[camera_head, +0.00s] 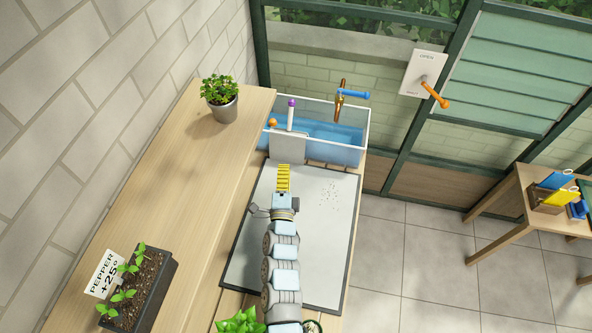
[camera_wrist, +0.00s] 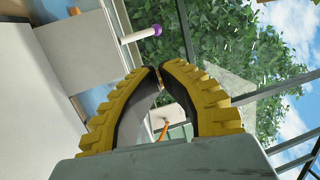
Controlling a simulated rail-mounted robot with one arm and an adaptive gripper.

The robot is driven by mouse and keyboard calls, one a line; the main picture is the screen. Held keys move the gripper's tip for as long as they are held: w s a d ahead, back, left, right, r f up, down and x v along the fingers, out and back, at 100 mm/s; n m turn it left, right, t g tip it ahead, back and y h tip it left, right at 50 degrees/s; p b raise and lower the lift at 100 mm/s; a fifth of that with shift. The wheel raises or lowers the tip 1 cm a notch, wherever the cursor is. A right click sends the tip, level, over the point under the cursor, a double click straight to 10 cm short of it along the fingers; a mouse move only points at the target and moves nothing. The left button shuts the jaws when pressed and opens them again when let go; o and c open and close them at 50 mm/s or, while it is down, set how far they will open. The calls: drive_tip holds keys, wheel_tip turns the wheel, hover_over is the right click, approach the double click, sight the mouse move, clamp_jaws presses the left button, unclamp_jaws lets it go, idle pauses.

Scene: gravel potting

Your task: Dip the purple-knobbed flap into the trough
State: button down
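The trough (camera_head: 345,156) is a clear-walled box of blue water at the far end of the bench. A pale grey flap (camera_head: 287,149) stands at its near left side. A white rod with a purple knob (camera_head: 291,102) rises beside the flap; the knob also shows in the wrist view (camera_wrist: 156,31), at the top centre. An orange knob (camera_head: 273,122) is to its left. My gripper (camera_head: 283,167) has yellow fingers and is in front of the flap, apart from the purple knob. In the wrist view its fingertips (camera_wrist: 160,68) meet with nothing visible between them.
A brass tap with a blue handle (camera_head: 353,94) stands behind the trough. A potted plant (camera_head: 222,103) and a seedling planter (camera_head: 150,290) are at left. An orange lever (camera_head: 433,93) is on the window frame.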

drive_tip(key=s+d+r+n+t+h+p, duration=0.2)
drive_tip(key=s+r+p, duration=0.4)
drive_tip(key=r, duration=0.5)
drive_tip(key=shift+s+d+n+t+h, duration=0.3)
drive_tip(key=shift+s+d+n+t, duration=0.25)
drive_tip(key=shift+s, duration=0.4)
drive_tip(key=shift+a, duration=0.1)
